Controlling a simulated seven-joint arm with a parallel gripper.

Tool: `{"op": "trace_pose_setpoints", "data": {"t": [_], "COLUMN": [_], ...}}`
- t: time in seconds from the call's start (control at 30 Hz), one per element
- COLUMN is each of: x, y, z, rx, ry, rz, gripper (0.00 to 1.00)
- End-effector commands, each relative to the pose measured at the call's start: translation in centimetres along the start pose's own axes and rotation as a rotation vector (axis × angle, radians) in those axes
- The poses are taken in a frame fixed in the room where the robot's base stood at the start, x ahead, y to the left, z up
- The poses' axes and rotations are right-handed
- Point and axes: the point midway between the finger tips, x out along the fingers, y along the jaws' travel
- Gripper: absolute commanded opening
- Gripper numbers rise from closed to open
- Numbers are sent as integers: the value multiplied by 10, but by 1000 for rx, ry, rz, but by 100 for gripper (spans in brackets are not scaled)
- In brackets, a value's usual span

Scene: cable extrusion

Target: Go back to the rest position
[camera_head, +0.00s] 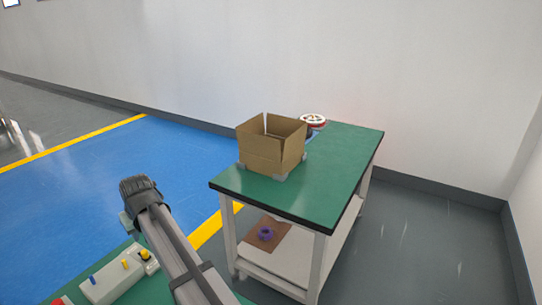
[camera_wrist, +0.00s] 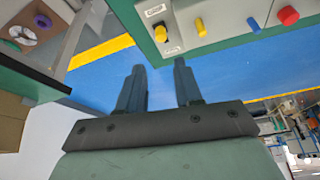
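My gripper (camera_wrist: 160,72) shows in the wrist view with its two dark fingers apart. Nothing is between them; blue floor shows through the gap. In the head view my arm reaches up from the bottom edge, left of the green-topped table (camera_head: 345,150), and the fingers cannot be made out there. An open cardboard box (camera_head: 270,160) stands on that table, well apart from my arm. Part of the box also shows at the left edge of the wrist view (camera_wrist: 12,122).
A control panel (camera_head: 112,282) with yellow and red buttons sits on a green surface beside my arm; it also shows in the wrist view (camera_wrist: 225,22). A red-and-white spool (camera_head: 313,120) stands behind the box. A purple ring (camera_head: 266,233) lies on the lower shelf. Blue floor (camera_head: 120,165) is clear.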

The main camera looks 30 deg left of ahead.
Motion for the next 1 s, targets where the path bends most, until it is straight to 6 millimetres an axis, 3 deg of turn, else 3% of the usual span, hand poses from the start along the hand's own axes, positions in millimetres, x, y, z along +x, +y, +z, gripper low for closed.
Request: {"op": "trace_pose_setpoints", "data": {"t": [0.17, 0.27, 0.37, 0.57, 0.7, 1.0], "x": [8, 24, 49, 98, 127, 172], "y": [11, 36, 72, 149, 196, 270], "z": [9, 30, 63, 148, 215, 372], "rx": [14, 46, 96, 215, 302, 495], "ry": [-10, -34, -70, -153, -212, -338], "rz": [4, 14, 27, 53, 67, 81], "gripper": [35, 35, 35, 35, 35, 35]}}
